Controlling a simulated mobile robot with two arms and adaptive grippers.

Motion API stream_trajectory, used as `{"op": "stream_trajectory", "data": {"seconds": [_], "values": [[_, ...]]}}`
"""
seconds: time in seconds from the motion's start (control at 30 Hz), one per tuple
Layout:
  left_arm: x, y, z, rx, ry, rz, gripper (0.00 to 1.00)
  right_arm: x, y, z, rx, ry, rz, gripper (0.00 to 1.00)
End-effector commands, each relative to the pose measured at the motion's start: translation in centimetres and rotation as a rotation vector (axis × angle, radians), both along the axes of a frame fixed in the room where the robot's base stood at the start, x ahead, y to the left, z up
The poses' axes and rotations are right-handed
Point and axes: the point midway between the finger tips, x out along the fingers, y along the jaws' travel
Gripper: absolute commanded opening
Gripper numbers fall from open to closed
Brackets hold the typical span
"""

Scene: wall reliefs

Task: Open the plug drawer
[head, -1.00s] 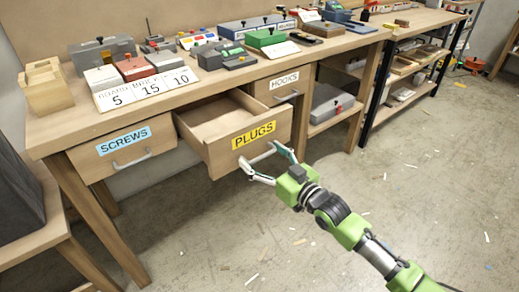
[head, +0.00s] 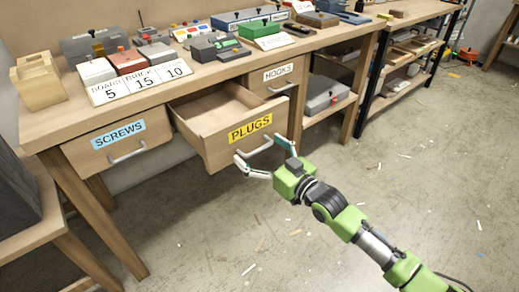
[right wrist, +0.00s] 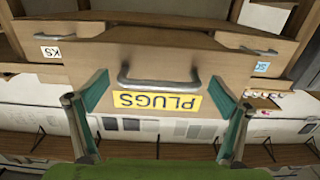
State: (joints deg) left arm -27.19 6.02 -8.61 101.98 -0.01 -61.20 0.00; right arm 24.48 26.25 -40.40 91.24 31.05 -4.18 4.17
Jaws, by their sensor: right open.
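The plug drawer (head: 222,140), with a yellow PLUGS label (head: 249,128), stands pulled out from the workbench, and its inside looks empty. Its grey bar handle (head: 255,147) is on the front panel. My right gripper (head: 262,158) is open in front of the drawer, its fingers spread to either side of the handle. In the right wrist view the drawer front appears upside down, with the handle (right wrist: 158,82) between the open fingers (right wrist: 163,105) and not gripped. My left gripper is not in view.
The closed SCREWS drawer (head: 118,144) is to the left and the HOOKS drawer (head: 279,80) to the right. Boxes and number cards (head: 138,82) stand on the bench top. The floor (head: 330,240) in front is open, with small scraps.

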Motion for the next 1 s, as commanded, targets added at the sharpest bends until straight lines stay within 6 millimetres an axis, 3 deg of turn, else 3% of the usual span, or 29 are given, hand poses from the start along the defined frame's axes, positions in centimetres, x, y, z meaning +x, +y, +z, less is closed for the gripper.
{"op": "stream_trajectory", "data": {"seconds": [0.17, 0.6, 1.0], "values": [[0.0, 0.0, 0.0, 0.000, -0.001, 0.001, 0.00, -1.1, -0.9, -0.1, -0.001, 0.000, -0.001, 0.93], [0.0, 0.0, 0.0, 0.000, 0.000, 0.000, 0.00, -8.2, -5.9, -0.1, -0.003, 0.002, 0.000, 0.93], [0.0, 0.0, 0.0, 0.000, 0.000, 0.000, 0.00, -9.7, -7.1, 0.0, 0.000, 0.000, 0.000, 0.93]]}}
